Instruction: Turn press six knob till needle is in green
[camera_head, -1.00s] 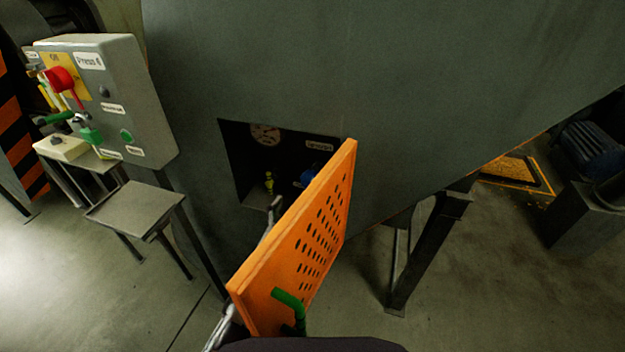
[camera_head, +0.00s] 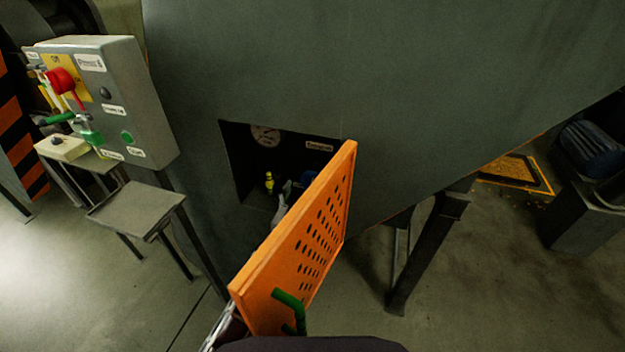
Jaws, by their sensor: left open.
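The press housing has a dark square recess (camera_head: 248,165) with a round pressure gauge (camera_head: 265,135) at its top; the needle is too small to read. A yellow fitting (camera_head: 269,182) stands inside. A blue knob (camera_head: 308,178) sits at the right of the recess, mostly hidden behind the open orange perforated door (camera_head: 300,250). My left gripper (camera_head: 285,190) reaches into the recess behind the door, close to the left of the blue knob; it is open, and whether it touches the knob cannot be told. My right gripper is not in view.
The orange door with its green handle (camera_head: 290,310) stands open towards me and hides part of my left arm. A grey control box labelled Press 6 (camera_head: 120,95) and a small metal shelf (camera_head: 135,210) are at the left. Support legs (camera_head: 425,250) stand at the right.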

